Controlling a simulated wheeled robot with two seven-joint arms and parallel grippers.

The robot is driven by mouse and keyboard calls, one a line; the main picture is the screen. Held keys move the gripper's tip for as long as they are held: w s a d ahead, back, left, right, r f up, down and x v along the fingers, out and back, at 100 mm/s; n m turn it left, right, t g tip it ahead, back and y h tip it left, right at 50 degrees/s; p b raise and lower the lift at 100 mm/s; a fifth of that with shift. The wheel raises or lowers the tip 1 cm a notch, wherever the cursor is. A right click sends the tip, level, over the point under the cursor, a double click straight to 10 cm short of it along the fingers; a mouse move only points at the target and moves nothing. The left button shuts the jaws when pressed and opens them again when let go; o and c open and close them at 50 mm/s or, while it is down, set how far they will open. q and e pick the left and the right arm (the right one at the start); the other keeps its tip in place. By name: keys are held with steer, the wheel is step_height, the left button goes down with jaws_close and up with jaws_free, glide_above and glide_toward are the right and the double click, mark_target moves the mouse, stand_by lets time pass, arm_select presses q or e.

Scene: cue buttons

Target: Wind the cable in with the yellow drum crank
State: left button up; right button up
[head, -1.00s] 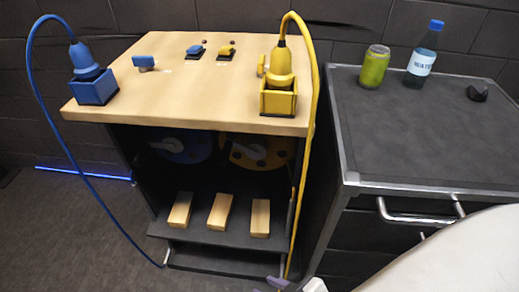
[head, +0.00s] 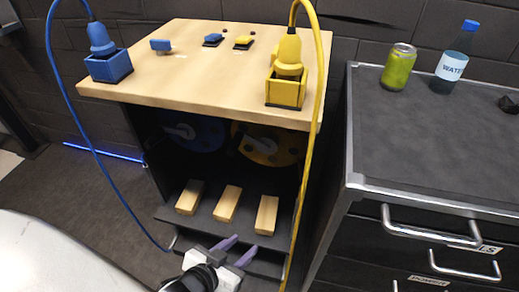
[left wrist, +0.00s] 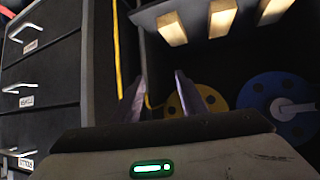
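The yellow drum (head: 283,153) is inside the dark cabinet under the wooden top, with a pale crank (head: 262,144) on its face. It also shows in the left wrist view (left wrist: 175,104), partly behind a finger, and its crank cannot be made out there. The yellow cable (head: 313,130) arches up from the yellow plug (head: 289,50) at the yellow box (head: 286,93) and hangs down the cabinet's right side. My left gripper (head: 237,248), with purple fingers, is open and empty, in front of and below the drum; its parted fingers show in the left wrist view (left wrist: 168,102). My right gripper is out of view.
Several wooden blocks (head: 227,204) stand on the low shelf between gripper and drums. The blue drum (head: 207,134) is left of the yellow one. A drawer cabinet (head: 420,150) with a can (head: 399,68) and bottle (head: 454,58) stands at right.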

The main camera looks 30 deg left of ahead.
arm_select(q)
steer(key=w+a+r+n+t+y+b, duration=0.2)
steer(key=w+a+r+t+y+b, duration=0.15)
steer(key=w+a, duration=0.35)
steer(key=n+t+y+b, duration=0.2)
steer(key=t+b, duration=0.1)
glide_toward(234, 145)
steer(key=shift+w+a+f+h, duration=0.25)
steer(key=shift+w+a+f, duration=0.2)
steer(key=shift+f, duration=0.05)
steer(key=p+x, duration=0.1)
steer(key=x, duration=0.8)
steer(key=shift+r+p, duration=0.1)
steer(key=shift+p, duration=0.2)
steer(key=shift+w+a, duration=0.1)
steer(key=shift+w, duration=0.4)
jaws_close()
